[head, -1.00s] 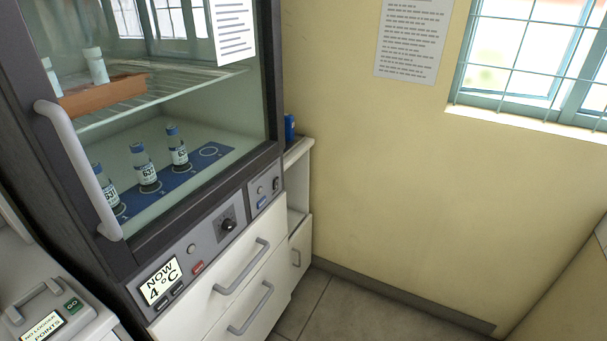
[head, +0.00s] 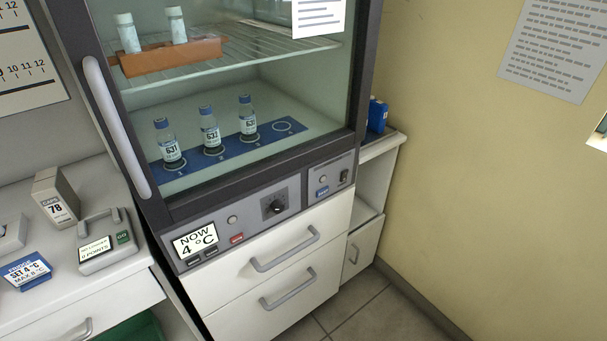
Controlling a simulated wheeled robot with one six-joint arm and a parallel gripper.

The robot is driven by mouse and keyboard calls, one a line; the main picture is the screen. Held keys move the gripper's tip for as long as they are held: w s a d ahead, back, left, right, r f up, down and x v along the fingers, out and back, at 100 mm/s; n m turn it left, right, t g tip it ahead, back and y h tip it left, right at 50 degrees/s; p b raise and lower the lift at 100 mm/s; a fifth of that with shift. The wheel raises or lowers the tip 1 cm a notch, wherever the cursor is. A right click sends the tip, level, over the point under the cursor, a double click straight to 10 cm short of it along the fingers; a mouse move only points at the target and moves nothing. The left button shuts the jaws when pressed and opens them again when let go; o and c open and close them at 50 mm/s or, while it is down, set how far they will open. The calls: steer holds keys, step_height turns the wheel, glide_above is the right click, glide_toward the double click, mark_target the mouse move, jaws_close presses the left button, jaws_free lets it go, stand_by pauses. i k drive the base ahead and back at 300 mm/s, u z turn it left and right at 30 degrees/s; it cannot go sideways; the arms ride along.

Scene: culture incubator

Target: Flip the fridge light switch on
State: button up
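The fridge (head: 250,160) stands in the middle of the head view with its glass door shut and a long light-grey handle (head: 115,125) on the left. Its control panel lies below the door. A small dark rocker switch (head: 344,176) sits at the panel's right end, beside a round grey button and above a blue label (head: 322,192). Its position is too small to tell. A black knob (head: 275,206) and a display (head: 196,242) reading "NOW 4 °C" are farther left. My gripper is not in view.
Bottles stand on a blue mat (head: 265,138) inside the fridge. Drawers (head: 290,260) with grey handles are below the panel. A counter (head: 95,175) at left holds a logger (head: 105,240), a grey box and a blue sign. A low cabinet (head: 378,190) stands right, with floor in front.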

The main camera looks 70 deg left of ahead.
mark_target(344, 173)
steer(key=u, duration=1.9)
steer(key=k, duration=0.65)
steer(key=u, duration=0.4)
steer(key=i, duration=1.55)
steer(key=z, duration=0.15)
